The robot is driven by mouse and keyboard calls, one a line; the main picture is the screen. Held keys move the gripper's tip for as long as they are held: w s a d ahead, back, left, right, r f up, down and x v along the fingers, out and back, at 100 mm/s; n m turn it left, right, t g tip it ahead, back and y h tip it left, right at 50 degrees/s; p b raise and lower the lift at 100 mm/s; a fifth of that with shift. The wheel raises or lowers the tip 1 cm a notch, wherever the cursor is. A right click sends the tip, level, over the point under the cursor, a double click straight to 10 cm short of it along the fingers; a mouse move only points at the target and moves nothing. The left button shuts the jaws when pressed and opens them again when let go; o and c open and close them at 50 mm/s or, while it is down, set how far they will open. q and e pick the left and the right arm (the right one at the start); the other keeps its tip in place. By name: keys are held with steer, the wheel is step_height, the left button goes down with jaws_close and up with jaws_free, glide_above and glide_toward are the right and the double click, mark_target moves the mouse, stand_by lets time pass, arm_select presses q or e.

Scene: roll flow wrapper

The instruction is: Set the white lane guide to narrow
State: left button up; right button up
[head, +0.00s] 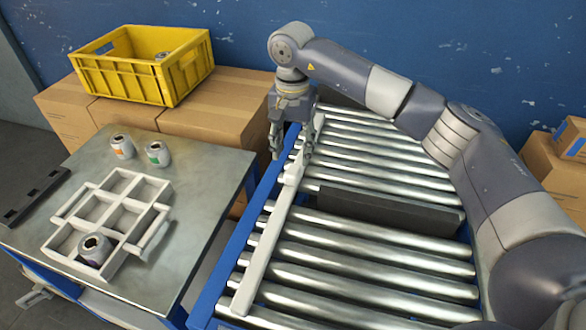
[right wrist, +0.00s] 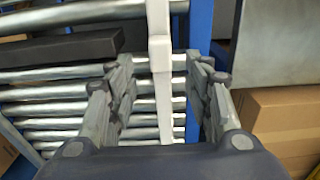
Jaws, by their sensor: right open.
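The white lane guide (head: 271,238) is a long white bar lying lengthwise over the rollers, close to the blue left rail of the conveyor. My right gripper (head: 293,150) is over the far end of the guide, pointing down, with its fingers apart. In the right wrist view the guide (right wrist: 159,50) runs between the two open fingers of the gripper (right wrist: 160,68), with gaps visible on both sides. Whether the fingers reach down beside the bar is hard to tell. My left gripper is not in view.
A dark block (head: 385,209) lies across the rollers right of the guide. The blue rail (head: 236,252) borders the conveyor. At left, a metal table (head: 190,175) carries a white divided tray (head: 76,205) and several cans. A yellow crate (head: 130,82) stands on cardboard boxes behind.

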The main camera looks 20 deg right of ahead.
mark_target(292, 169)
arm_select(q)
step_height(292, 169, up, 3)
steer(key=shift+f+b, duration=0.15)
steer(key=shift+b, duration=0.15)
arm_select(e)
step_height(292, 169, down, 6)
steer(key=shift+f, duration=0.2)
steer(key=shift+c, duration=0.3)
